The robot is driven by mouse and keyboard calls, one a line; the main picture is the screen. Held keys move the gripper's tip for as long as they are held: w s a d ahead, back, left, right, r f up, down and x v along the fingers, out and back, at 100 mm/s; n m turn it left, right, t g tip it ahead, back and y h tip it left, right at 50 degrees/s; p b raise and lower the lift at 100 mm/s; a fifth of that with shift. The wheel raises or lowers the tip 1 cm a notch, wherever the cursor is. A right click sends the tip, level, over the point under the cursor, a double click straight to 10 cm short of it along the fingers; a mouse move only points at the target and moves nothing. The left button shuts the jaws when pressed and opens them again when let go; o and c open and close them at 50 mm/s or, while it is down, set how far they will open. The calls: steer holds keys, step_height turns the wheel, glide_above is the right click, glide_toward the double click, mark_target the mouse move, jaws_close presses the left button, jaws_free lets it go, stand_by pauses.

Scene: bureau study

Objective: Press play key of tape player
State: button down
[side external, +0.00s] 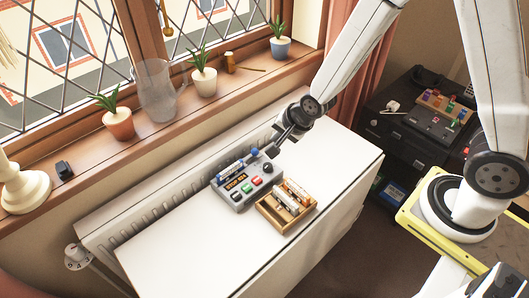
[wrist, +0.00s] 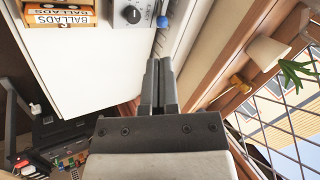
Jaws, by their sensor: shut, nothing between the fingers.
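The grey tape player (side external: 238,197) lies on the white table in the side view. Its top has a green key (side external: 246,188), a red key (side external: 257,181), a dark knob (side external: 267,168) and an orange-lettered label (side external: 235,182). A blue-ended bar runs along its far edge. In the wrist view only a corner of the player (wrist: 118,20) with the knob shows at the top; its keys are out of frame. My gripper (side external: 272,150) is shut and empty, near the player's far right corner. Its fingers (wrist: 159,64) point toward that end; whether they touch cannot be told.
A wooden box (side external: 272,222) of cassettes stands close beside the player, also in the wrist view (wrist: 60,4). Potted plants and a glass vase (side external: 157,92) line the windowsill. The table (side external: 190,245) is clear at front left. A dark cabinet (side external: 400,130) stands at right.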

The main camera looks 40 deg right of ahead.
mark_target(244, 184)
steer(key=w+a+f+m+t+y, duration=0.1)
steer(key=w+a+f+m, duration=0.4)
steer(key=m, duration=0.6)
steer(key=shift+a+f+t, duration=0.65)
steer(key=shift+f+t, duration=0.25)
steer(key=shift+f, duration=0.5)
steer(key=shift+f, duration=0.1)
steer(key=shift+f, duration=4.3)
steer(key=shift+s+f, duration=0.1)
steer(key=shift+f, duration=0.85)
steer(key=shift+r, duration=0.95)
